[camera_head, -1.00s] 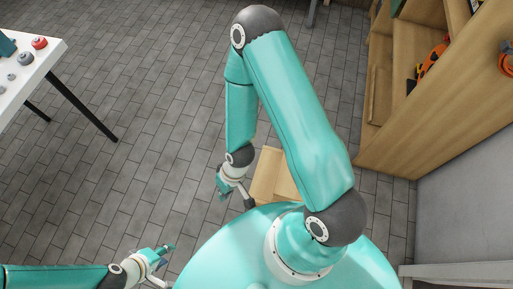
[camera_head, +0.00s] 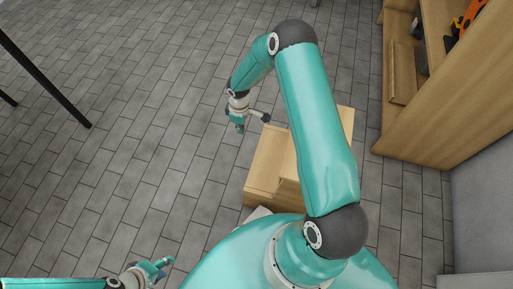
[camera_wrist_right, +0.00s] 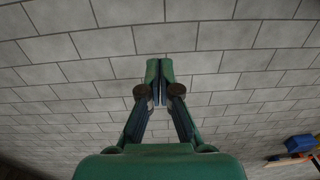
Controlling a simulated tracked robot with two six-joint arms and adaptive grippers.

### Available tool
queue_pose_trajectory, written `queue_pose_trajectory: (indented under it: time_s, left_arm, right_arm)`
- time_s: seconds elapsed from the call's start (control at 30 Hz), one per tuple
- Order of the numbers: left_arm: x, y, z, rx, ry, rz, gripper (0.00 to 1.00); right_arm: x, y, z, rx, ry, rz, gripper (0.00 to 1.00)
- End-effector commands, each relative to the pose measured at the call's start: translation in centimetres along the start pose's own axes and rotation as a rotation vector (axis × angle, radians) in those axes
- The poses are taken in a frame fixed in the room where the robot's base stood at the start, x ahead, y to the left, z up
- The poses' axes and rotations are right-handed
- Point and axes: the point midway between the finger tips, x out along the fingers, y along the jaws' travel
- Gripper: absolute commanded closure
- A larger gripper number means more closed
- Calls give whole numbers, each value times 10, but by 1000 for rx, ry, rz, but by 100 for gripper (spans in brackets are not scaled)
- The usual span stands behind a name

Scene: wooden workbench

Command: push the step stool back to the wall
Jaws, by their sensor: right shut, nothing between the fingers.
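The step stool (camera_head: 269,166) is light wood and stands on the floor just ahead of my base, partly hidden behind my right arm. My right gripper (camera_head: 240,126) is shut and empty, near the stool's far left corner. I cannot tell whether it touches the stool. In the right wrist view its fingers (camera_wrist_right: 159,78) are together in front of grey tiles, and the stool is not visible there. My left gripper (camera_head: 162,269) is low at the left, away from the stool; its fingers are too small to judge.
A wooden shelf unit (camera_head: 447,105) with orange items stands at the right, beside a grey wall panel (camera_head: 488,200). Dark table legs (camera_head: 45,85) are at the upper left. The tiled floor (camera_head: 140,140) left of the stool is clear. A blue object (camera_wrist_right: 300,143) shows in the right wrist view.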

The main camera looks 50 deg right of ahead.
Motion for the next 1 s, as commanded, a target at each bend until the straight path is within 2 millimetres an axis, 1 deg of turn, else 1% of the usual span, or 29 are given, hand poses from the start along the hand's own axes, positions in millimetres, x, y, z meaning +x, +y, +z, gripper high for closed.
queue_pose_trajectory:
  time_s: [0.03,0.1,0.23,0.33,0.73,0.77,0.8,0.9,1.0]
  left_arm:
    - [10,-4,0,0,1,0,60]
    - [13,-5,0,0,1,0,60]
    - [16,-6,0,0,1,0,60]
    - [20,-7,0,0,1,0,60]
    - [49,-18,0,0,1,0,60]
    - [50,-18,0,0,0,0,60]
    - [50,-18,0,0,0,0,60]
    - [53,-19,0,0,0,0,60]
    - [54,-20,0,0,0,0,60]
  right_arm:
    - [9,8,2,-7,-8,12,100]
    - [11,15,5,-15,-18,21,100]
    - [19,17,7,-19,-25,24,100]
    - [32,17,7,-19,-24,24,100]
    - [112,19,8,-18,-23,23,100]
    - [114,20,11,-16,-23,24,100]
    - [109,21,20,-14,-23,25,100]
    - [109,20,34,-16,-22,25,100]
    - [108,20,42,-17,-22,25,100]
